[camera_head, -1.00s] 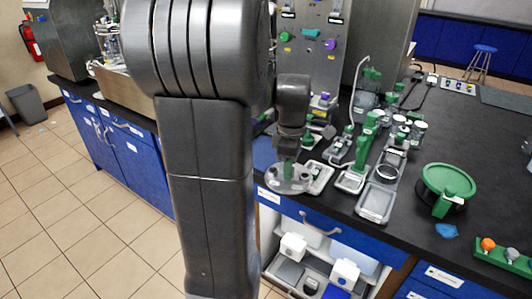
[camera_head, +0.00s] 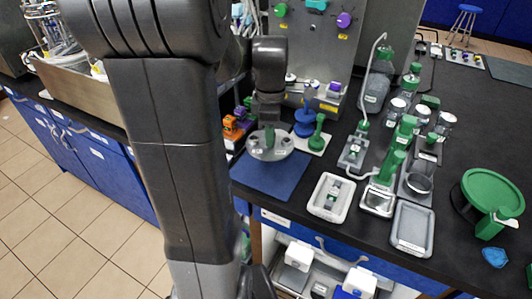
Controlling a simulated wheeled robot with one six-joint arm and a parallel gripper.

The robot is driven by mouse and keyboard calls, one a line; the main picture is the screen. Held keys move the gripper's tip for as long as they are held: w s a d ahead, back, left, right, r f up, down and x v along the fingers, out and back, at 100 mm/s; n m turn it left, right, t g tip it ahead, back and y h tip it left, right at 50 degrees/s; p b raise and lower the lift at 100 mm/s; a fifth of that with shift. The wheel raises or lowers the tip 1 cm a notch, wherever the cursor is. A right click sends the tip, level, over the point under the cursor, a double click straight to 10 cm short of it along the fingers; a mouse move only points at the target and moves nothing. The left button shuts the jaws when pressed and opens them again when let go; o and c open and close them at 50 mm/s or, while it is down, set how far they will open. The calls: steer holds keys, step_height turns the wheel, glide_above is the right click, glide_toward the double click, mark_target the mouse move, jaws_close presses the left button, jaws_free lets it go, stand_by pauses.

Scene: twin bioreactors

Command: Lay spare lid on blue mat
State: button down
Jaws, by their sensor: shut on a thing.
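The spare lid (camera_head: 283,153) is a round grey disc with knobs around its top and a green handle in the middle. My gripper (camera_head: 269,128) points down and is shut on the green handle. The fingertips are partly hidden by the wrist. The blue mat (camera_head: 268,186) lies flat on the black bench, near its front edge. In the picture the lid overlaps the back part of the mat. I cannot tell whether it touches the mat or hangs above it.
A blue piece (camera_head: 305,123) and a green-handled piece (camera_head: 318,138) stand just right of the lid. Orange blocks (camera_head: 233,128) sit to its left. Grey trays (camera_head: 330,196) lie right of the mat. A large green lid (camera_head: 490,191) is at far right.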

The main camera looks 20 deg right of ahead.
steer(key=shift+f, duration=3.95)
steer(key=shift+b, duration=0.3)
steer(key=shift+f, duration=0.2)
steer(key=c, duration=1.1)
jaws_free()
steer(key=shift+s, duration=0.1)
steer(key=shift+c, duration=0.2)
step_height(320, 180, up, 12)
steer(key=shift+r+p, duration=0.2)
steer(key=shift+p, duration=0.35)
